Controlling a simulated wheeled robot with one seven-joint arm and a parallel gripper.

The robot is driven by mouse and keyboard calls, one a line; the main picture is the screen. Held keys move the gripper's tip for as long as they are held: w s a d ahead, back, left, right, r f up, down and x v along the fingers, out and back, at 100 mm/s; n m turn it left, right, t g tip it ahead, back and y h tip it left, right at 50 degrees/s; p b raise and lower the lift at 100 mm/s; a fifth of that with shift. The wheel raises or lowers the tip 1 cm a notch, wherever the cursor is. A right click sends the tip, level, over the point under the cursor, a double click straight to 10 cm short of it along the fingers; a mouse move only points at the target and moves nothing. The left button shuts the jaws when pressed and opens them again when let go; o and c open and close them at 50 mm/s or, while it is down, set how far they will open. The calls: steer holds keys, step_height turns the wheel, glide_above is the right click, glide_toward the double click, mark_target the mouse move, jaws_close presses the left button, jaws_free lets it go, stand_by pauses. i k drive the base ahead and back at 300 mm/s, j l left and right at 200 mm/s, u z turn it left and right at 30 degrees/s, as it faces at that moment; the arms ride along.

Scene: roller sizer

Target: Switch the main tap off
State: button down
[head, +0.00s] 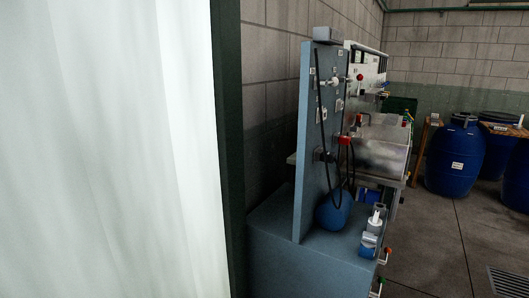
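A blue-grey machine panel (306,150) stands upright on a blue-grey base (290,262) in the middle of the head view, seen nearly edge-on. Several small coloured handles show on and around it. There is a red knob (360,77) high up and a red part (345,140) at mid height. I cannot tell which is the main tap or how any handle is set. My gripper is not in view.
A large pale sheet or curtain (100,150) fills the left, with a dark green post (230,150) at its edge. A blue round vessel (335,212) sits on the base. A grey tank (383,145) is behind. Blue barrels (455,165) stand at right; the floor (435,235) before them is clear.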

mark_target(359, 77)
steer(key=i+l, duration=0.4)
steer(key=i+l+u, duration=0.1)
steer(key=i+l, duration=0.3)
steer(key=i+l+u, duration=0.1)
steer(key=i+l, duration=0.65)
steer(key=l, duration=0.15)
steer(key=i+l+u, duration=0.1)
steer(key=i+l, duration=0.25)
steer(key=l, duration=0.15)
steer(key=i+l, duration=0.35)
steer(key=l, duration=0.15)
steer(key=j+u, duration=0.05)
